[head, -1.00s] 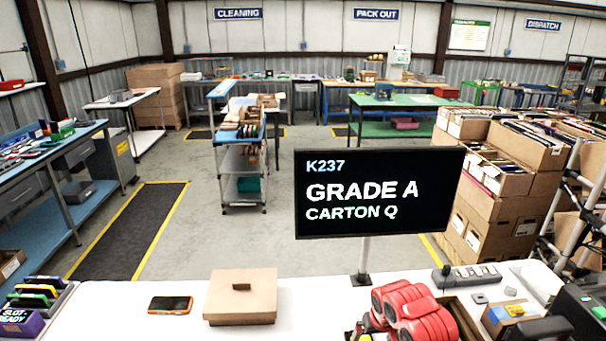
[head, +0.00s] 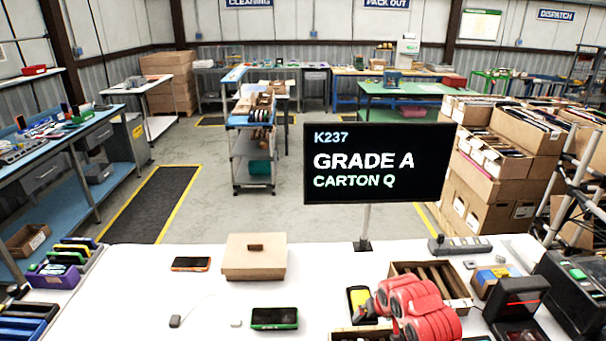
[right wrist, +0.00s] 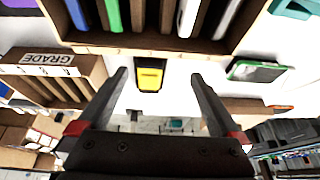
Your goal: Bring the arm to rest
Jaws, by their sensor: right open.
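My right arm, red, reaches in at the lower right of the head view; its gripper (head: 410,310) is mostly hidden there. In the right wrist view my right gripper (right wrist: 158,76) has its two dark fingers spread wide with nothing between them. Beyond the tips lies a black phone with a yellow face (right wrist: 150,75), which also shows beside the red arm in the head view (head: 359,299). A slotted carton (right wrist: 150,42) holding several coloured upright items fills the top of the wrist view. My left gripper is not in view.
On the white table (head: 130,300) are a lidded tan box (head: 254,262), an orange-edged phone (head: 191,264), a green-edged phone (head: 274,318) and a divided wooden carton (head: 405,268). A monitor (head: 378,165) reads "GRADE A CARTON Q". A black device (head: 570,290) stands at right.

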